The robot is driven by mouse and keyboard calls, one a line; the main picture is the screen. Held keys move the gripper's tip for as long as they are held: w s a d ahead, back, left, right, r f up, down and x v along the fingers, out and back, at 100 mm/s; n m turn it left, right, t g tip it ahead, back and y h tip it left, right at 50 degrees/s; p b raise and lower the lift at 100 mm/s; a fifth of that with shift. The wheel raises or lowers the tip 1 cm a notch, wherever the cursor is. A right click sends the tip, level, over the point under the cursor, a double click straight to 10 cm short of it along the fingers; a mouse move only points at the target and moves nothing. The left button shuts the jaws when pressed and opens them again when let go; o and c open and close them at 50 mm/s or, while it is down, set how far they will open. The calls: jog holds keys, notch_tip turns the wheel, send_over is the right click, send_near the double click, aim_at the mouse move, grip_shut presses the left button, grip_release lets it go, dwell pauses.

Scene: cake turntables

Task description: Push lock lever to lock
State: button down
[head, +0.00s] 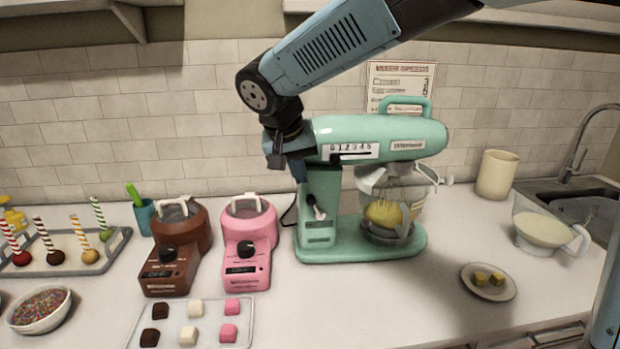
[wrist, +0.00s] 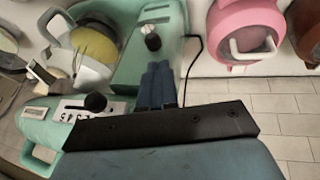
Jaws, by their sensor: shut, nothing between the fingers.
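The teal stand mixer (head: 330,251) stands on the counter, its head level over a bowl. The lock lever (head: 319,212), a pale stem with a dark knob, is on the side of the mixer's column. It also shows in the wrist view (wrist: 152,41), just beyond the fingertips. My gripper (head: 299,176) is shut and empty, pointing down beside the upper column, above and a little left of the lever in the head view. In the wrist view its blue fingers (wrist: 158,66) lie together close to the lever knob. I cannot tell whether they touch it.
A black speed knob (head: 335,158) sits on the mixer head near my wrist. The glass bowl (head: 379,234) holds yellow batter. A pink melter (head: 248,250) and a brown melter (head: 178,246) stand left. Counter in front of the mixer is clear.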

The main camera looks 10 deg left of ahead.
jog(key=a+v, duration=0.1)
jog(key=v, duration=0.9)
jog(key=shift+s+a, duration=0.25)
jog(key=shift+f, duration=0.2)
jog(key=shift+t+h, duration=0.3)
jog(key=shift+h, duration=0.4)
jog(key=a+f, duration=0.1)
jog(key=s+a+f, duration=0.1)
jog(key=a, duration=0.1)
jog(key=shift+a+f, duration=0.2)
jog(key=shift+f, duration=0.15)
send_near(316, 209)
notch_tip(316, 209, down, 2)
jog(key=w+a, duration=0.1)
jog(key=a, duration=0.1)
jog(key=shift+w+d+f, duration=0.35)
jog(key=shift+d+f, duration=0.05)
jog(key=shift+f, duration=0.05)
